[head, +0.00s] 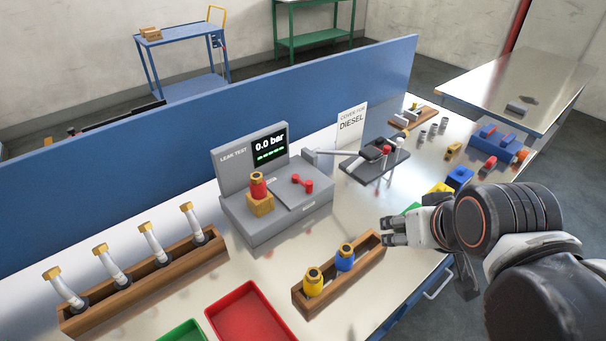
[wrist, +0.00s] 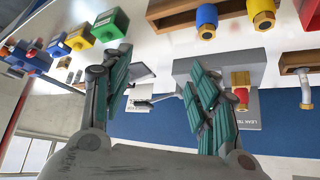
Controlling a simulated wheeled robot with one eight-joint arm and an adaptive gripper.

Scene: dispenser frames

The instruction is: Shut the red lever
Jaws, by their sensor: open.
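The red lever (head: 303,183), a short handle with rounded red ends, sits on the right part of the top of the grey leak test station (head: 265,226) in the head view. My gripper (head: 386,230) is open and empty, to the right of the station and apart from it, by the right end of a wooden rack. In the wrist view my open fingers (wrist: 160,60) spread over the table. The station (wrist: 258,57) shows upside down behind the right finger. I cannot make out the lever there; that finger seems to hide it.
A red fitting (head: 258,187) stands on a brass block on the station's left part. The wooden rack (head: 340,280) holds yellow and blue fittings in front. A grey fixture with an arm (head: 375,165) stands right of the station. A blue panel (head: 200,145) runs behind.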

